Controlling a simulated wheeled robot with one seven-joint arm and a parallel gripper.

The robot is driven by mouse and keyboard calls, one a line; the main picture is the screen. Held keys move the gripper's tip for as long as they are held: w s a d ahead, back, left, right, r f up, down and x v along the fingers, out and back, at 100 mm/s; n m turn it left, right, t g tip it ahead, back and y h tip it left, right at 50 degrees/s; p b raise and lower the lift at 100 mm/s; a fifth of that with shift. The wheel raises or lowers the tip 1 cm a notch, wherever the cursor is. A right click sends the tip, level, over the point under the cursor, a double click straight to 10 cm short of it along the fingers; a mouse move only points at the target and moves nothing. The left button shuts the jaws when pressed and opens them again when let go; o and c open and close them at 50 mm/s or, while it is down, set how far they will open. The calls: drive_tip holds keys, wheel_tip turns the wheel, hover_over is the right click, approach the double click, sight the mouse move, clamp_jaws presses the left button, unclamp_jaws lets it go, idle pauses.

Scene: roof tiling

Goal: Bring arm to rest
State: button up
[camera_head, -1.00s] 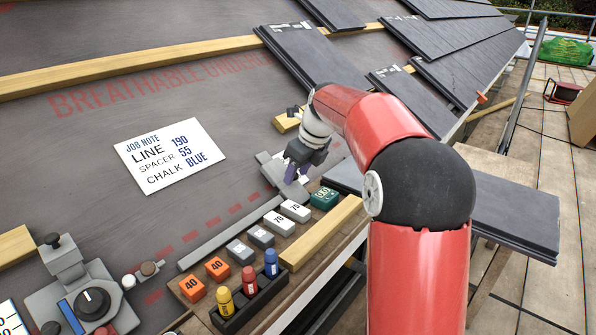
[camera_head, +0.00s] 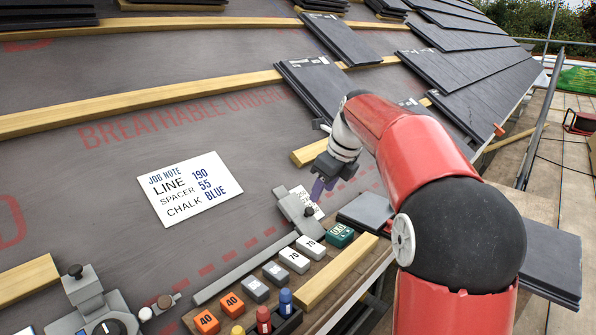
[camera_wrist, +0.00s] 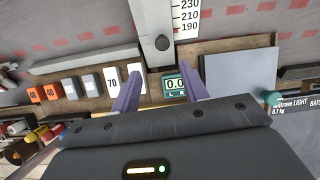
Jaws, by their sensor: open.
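My gripper (camera_head: 323,189) hangs at the end of my red arm, above the lower part of the roof near a grey sliding gauge (camera_head: 296,209). In the wrist view its two purple fingers (camera_wrist: 160,95) are spread apart with nothing held between them. Past the fingertips, the wrist view shows the gauge's grey body (camera_wrist: 160,35) and a white scale (camera_wrist: 187,20) with printed numbers. I cannot tell from these views whether the fingers touch anything.
Spacer blocks marked 40 and 70 (camera_head: 294,260), a green display box (camera_head: 340,235) and coloured chalk bottles (camera_head: 286,301) stand on a ledge. A job note (camera_head: 190,188) lies on the underlay. Slates (camera_head: 318,88) and battens (camera_head: 140,95) lie up the roof.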

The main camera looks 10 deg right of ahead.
drive_tip(key=s+a+r+n+h+p, duration=0.1)
drive_tip(key=s+a+r+n+p, duration=0.25)
drive_tip(key=s+n, duration=0.55)
drive_tip(key=s+f+n+t+p, duration=0.1)
drive_tip(key=s+f+n+p, duration=0.1)
drive_tip(key=s+n, duration=0.7)
drive_tip(key=s+f+n+t+h+p, duration=0.1)
drive_tip(key=s+n+p, duration=0.1)
drive_tip(key=s+n, duration=0.8)
drive_tip(key=s, duration=0.3)
drive_tip(key=shift+s+a+f+h, duration=0.15)
drive_tip(key=shift+s+f+h, duration=0.15)
drive_tip(key=shift+f, duration=0.1)
drive_tip(key=shift+c, duration=0.2)
